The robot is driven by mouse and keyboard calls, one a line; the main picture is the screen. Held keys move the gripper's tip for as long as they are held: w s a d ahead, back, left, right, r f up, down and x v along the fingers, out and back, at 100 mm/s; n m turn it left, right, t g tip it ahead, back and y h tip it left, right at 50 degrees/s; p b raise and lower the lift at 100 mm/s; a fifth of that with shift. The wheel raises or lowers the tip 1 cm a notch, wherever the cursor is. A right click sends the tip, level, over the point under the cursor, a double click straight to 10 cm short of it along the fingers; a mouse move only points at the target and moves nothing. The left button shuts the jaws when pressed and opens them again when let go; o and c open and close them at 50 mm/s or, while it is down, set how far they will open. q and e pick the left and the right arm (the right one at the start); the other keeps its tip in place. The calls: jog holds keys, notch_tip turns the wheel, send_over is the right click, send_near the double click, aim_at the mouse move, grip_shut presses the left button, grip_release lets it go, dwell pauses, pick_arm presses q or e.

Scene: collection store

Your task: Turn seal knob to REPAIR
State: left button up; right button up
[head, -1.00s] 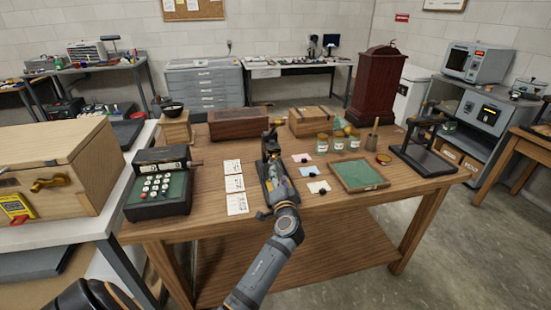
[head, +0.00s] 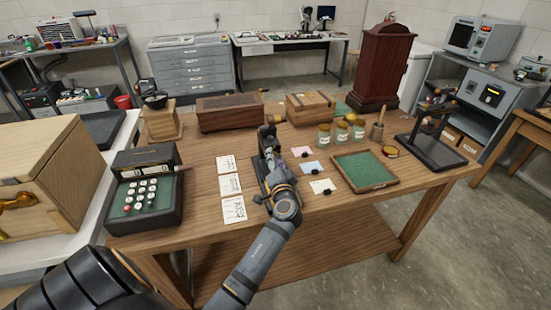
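No knob marked REPAIR can be read in the head view. A brass turn-piece (head: 16,202) shows on the front of the pale wooden box (head: 62,178) at the left edge, partly cut off; I cannot tell whether it is the seal knob.
On the table (head: 185,232) stand a cash register (head: 147,190), paper cards (head: 231,184), a green-lined tray (head: 365,171), glass jars (head: 341,134) and a dark red cabinet (head: 382,65). A black stand (head: 432,140) is at the right. Bare wood lies along the front edge.

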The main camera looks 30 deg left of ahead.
pick_arm(q)
jog(key=c, duration=0.4)
grip_shut()
jog(key=shift+m, duration=0.3)
jog(key=m+p, duration=0.3)
jog(key=m, duration=0.1)
jog(key=shift+r+g+p, duration=0.25)
jog(key=shift+g+p, duration=0.05)
jog(key=m+p, duration=0.3)
jog(key=m, duration=0.1)
jog(key=shift+g, duration=0.4)
jog(key=m+p, duration=0.3)
jog(key=m, duration=0.1)
jog(key=shift+w+d+g, duration=0.1)
jog(key=shift+g, duration=0.2)
jog(key=shift+f+m+g+y+p, duration=0.15)
jog(key=shift+m+g+y+p, duration=0.15)
jog(key=shift+m+p, duration=1.2)
pick_arm(e)
notch_tip(320, 180, up, 12)
jog(key=shift+w+a+b, duration=0.3)
jog(key=shift+w+b, duration=0.1)
jog(key=shift+w, duration=0.05)
pick_arm(q)
jog(key=shift+m, duration=0.5)
